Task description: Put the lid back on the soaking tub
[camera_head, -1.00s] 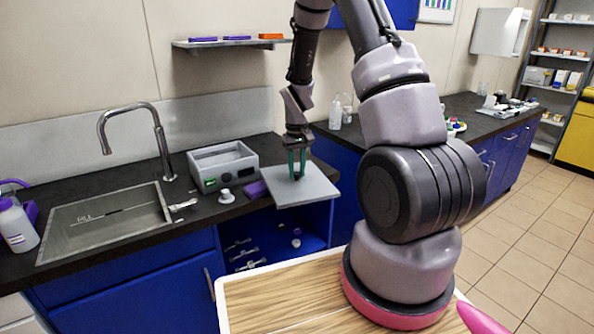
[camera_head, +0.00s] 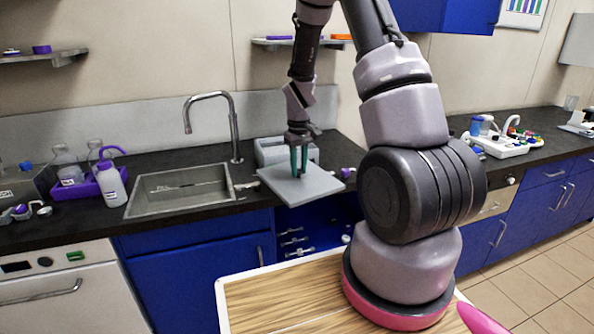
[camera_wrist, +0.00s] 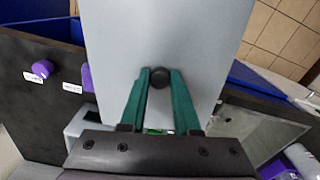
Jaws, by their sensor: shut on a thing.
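The lid (camera_head: 318,188) is a flat light-grey square plate with a small dark knob (camera_wrist: 158,77). My gripper (camera_head: 299,172) is shut on the knob, its green fingers on either side of it. The lid hangs roughly level near the counter's front edge. The soaking tub (camera_head: 268,153) is a grey box on the counter, behind the lid and partly hidden by it and my gripper. In the wrist view the lid (camera_wrist: 165,30) covers the middle, and a pale corner of what looks like the tub (camera_wrist: 80,122) shows at its lower left.
A sink (camera_head: 170,203) with a tall tap (camera_head: 233,130) lies left of the lid. A white bottle (camera_head: 111,184) and a purple rack stand farther left. A small purple item (camera_head: 346,172) sits right of the lid. A wall shelf (camera_head: 275,43) hangs above.

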